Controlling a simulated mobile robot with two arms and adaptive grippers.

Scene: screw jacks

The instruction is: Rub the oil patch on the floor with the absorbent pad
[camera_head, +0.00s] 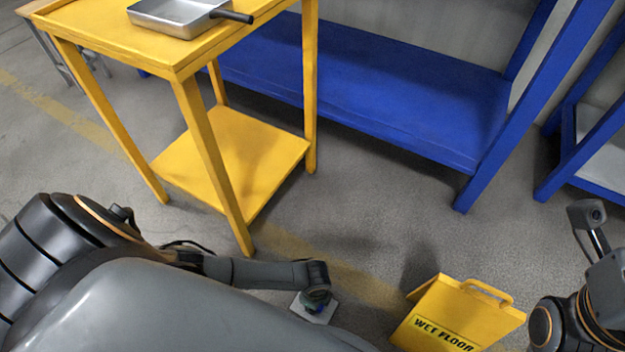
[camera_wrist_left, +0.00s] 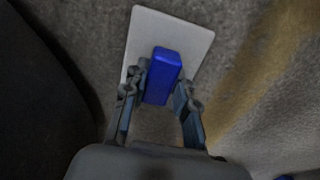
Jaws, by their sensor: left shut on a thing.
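The absorbent pad is a flat white rectangle (camera_wrist_left: 195,32) with a blue block handle (camera_wrist_left: 163,72) on top. My left gripper (camera_wrist_left: 160,88) is shut on the blue handle, with one finger on each side. In the head view, the white pad (camera_head: 324,311) shows at floor level under my left gripper (camera_head: 315,294), partly covered by it. I cannot tell whether the pad touches the floor. No oil patch can be made out; the floor under the pad is hidden. Part of my right arm shows at the right edge, but its fingers do not.
A yellow wet-floor sign (camera_head: 455,312) stands right of the pad. A yellow cart (camera_head: 235,150) with a metal pan (camera_head: 178,14) on top stands at the left, beyond my arm. A blue rack (camera_head: 380,85) is behind. Grey floor between cart, rack and sign is clear.

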